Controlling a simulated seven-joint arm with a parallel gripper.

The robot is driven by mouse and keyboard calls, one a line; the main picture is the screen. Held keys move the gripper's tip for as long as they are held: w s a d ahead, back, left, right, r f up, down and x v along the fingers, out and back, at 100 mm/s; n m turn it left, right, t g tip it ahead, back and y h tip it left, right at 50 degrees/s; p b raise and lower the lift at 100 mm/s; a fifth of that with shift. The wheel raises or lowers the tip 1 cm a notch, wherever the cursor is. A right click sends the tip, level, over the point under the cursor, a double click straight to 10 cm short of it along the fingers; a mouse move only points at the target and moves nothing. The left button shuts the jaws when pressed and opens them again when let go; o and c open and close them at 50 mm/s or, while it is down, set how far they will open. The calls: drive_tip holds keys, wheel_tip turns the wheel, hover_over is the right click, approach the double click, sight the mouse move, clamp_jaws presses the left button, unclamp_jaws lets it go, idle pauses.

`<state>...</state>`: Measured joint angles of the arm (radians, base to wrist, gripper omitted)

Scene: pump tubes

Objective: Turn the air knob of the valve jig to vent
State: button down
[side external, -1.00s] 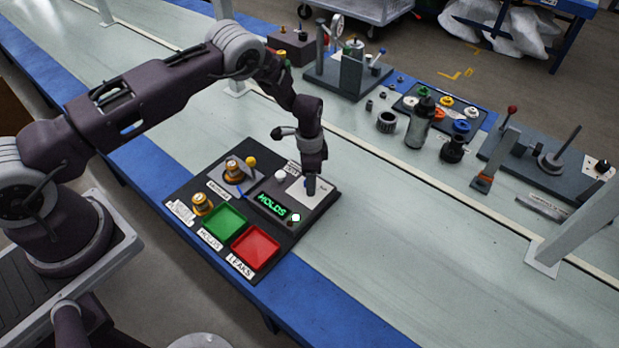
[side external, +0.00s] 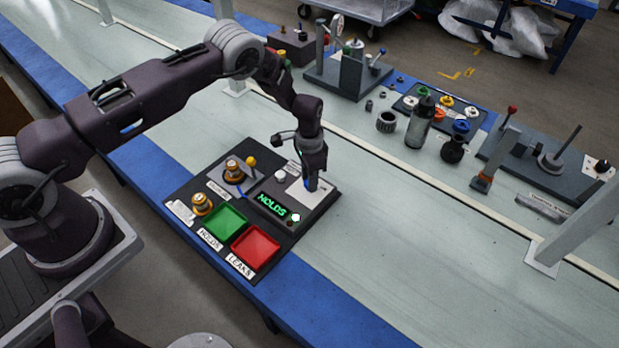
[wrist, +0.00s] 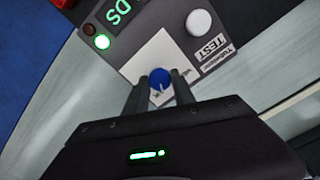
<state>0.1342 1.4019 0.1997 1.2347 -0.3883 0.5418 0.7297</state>
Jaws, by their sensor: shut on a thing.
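The valve jig (side external: 284,222) is a dark panel on the bench with a lit green "HOLDS" display (side external: 271,204). Its air knob (wrist: 160,77) is blue with a pale pointer line and sits on a white plate (wrist: 150,52); small lettering around it is partly hidden and hard to read. My gripper (wrist: 160,80) is shut on the knob, one dark finger on each side. In the side view my gripper (side external: 311,183) points straight down at the plate and mostly hides the knob.
A white round button (wrist: 198,22) by a "TEST" label is close to the knob. Green (side external: 225,220) and red (side external: 255,247) trays are at the panel's front. Brass-coloured fittings (side external: 202,204) stand at the left. Bench right of the panel is clear.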

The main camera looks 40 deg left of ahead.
drive_tip(key=n, duration=1)
drive_tip(key=shift+n, duration=2.2)
drive_tip(key=c, duration=1.1)
unclamp_jaws()
drive_tip(key=shift+o, duration=0.2)
